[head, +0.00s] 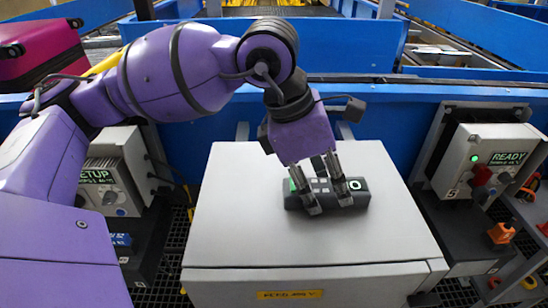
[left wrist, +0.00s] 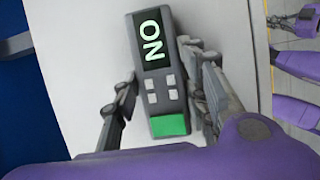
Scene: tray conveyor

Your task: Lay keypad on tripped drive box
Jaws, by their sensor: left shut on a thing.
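The keypad (head: 361,198) is a dark handheld block with a lit display showing the letters N and O, pale buttons and a green end. It lies on or just above the light grey cabinet top (head: 240,215); I cannot tell if it touches. My left gripper (head: 330,204) is shut on it, with one finger along each long side. The keypad also shows between the fingers in the left wrist view (left wrist: 158,75). A drive box on the right (head: 488,160) shows READY and a green light. A box on the left (head: 105,170) shows SETUP, partly hidden by my arm. No visible box reads as tripped.
Dark ledges stand below both boxes, the right one (head: 462,235) bare in part. Orange and red items (head: 501,233) sit at the right edge. A blue conveyor wall (head: 385,115) runs behind the cabinet. A magenta suitcase (head: 40,50) is at the upper left.

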